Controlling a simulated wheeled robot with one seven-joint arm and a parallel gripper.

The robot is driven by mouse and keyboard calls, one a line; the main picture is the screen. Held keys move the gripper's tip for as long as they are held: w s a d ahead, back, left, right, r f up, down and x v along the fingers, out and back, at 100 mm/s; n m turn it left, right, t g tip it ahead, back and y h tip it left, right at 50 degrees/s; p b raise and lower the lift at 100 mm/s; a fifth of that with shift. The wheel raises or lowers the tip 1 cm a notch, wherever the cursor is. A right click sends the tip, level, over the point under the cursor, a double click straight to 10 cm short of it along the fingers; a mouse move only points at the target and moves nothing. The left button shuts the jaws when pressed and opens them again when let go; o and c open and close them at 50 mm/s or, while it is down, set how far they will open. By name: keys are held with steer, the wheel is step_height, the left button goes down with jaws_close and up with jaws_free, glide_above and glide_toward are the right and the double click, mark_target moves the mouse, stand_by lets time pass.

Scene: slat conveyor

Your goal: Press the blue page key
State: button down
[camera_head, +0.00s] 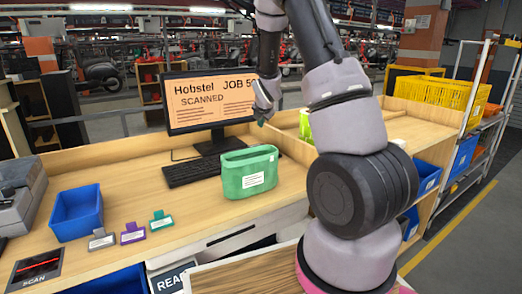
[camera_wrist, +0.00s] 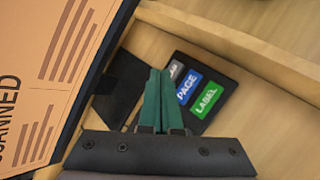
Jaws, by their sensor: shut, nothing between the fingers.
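The blue page key (camera_wrist: 187,88) sits on a dark key pad (camera_wrist: 217,119) in the wrist view, between a green LABEL key (camera_wrist: 207,99) and a grey key (camera_wrist: 177,71). My gripper (camera_wrist: 159,74) is shut and empty, its green fingertips just left of the blue key in the picture. The fingers partly cover the pad's left side. Whether the tips touch the pad cannot be told. In the head view my gripper (camera_head: 262,122) is in front of the monitor's right edge, above the desk; I cannot make out the pad there.
The monitor (camera_head: 212,101) stands close to my gripper, with a keyboard (camera_head: 193,172) before it. A green fabric bin (camera_head: 231,185) stands below my gripper in the picture. A wooden ledge (camera_wrist: 235,45) runs beside the key pad. A blue bin (camera_head: 76,222) is at the left.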

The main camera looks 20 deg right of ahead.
steer(key=shift+f, duration=4)
steer(key=shift+f, duration=0.2)
steer(key=shift+f, duration=0.2)
